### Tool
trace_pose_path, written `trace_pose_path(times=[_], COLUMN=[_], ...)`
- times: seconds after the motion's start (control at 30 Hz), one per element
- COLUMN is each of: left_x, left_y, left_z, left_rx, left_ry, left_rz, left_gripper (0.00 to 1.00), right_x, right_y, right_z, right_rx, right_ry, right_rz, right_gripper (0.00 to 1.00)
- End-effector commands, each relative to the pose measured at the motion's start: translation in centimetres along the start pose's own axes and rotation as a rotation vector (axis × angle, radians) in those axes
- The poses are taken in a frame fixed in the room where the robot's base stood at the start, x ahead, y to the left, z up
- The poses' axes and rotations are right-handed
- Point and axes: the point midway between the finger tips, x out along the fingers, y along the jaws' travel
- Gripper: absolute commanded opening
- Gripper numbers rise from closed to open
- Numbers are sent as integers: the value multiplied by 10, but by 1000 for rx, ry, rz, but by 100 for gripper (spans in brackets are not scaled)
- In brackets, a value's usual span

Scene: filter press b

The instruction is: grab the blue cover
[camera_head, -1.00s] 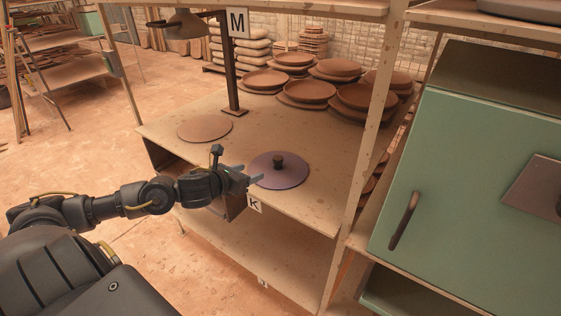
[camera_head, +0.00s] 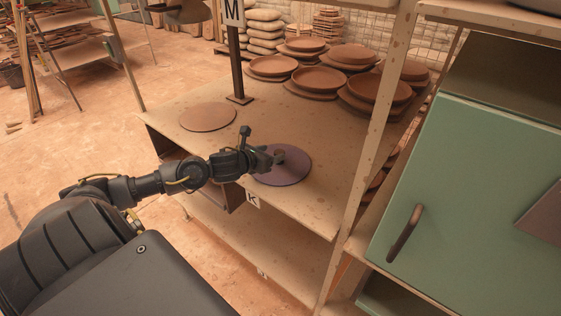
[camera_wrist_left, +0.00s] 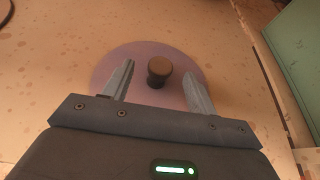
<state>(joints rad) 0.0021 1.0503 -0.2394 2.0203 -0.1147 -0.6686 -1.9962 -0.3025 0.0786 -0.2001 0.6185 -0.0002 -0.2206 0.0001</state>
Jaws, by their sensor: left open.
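The cover is a flat round purple-blue disc (camera_head: 292,172) with a dark knob (camera_head: 281,157) in its middle. It lies on the wooden shelf top near the front edge. My left gripper (camera_head: 272,158) is over the near left part of the disc, with its fingertips close to the knob. In the left wrist view the disc (camera_wrist_left: 133,59) lies under the two open fingers (camera_wrist_left: 158,82). The knob (camera_wrist_left: 159,71) stands in the gap between them, with space on both sides. I cannot tell whether the fingertips touch the disc. My right gripper is not in view.
A round brown disc (camera_head: 207,117) lies to the left on the shelf top (camera_head: 240,132). Several stacked clay plates (camera_head: 347,85) stand at the back right. A dark post (camera_head: 237,68) rises behind. A wooden upright (camera_head: 376,125) and a green cabinet (camera_head: 470,190) stand at the right.

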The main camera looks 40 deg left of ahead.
Motion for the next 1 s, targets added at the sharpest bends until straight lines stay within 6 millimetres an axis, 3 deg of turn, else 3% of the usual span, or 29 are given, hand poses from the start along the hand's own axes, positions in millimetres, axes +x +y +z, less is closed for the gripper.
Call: trace_pose_path(times=[0.23, 0.6, 0.87, 1.0], left_x=[8, 54, 56, 56], left_y=[-1, -2, -2, -2], left_z=[1, -4, -5, -5], left_rx=[-1, 0, 2, 2], left_ry=[0, -1, 0, 0], left_rz=[-2, -3, -3, -3], left_gripper=[58, 58, 58, 41], right_x=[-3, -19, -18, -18], right_y=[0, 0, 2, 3], right_z=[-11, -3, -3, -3], right_rx=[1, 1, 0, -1], right_ry=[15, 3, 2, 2], right_rz=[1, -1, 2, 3], right_gripper=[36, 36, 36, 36])
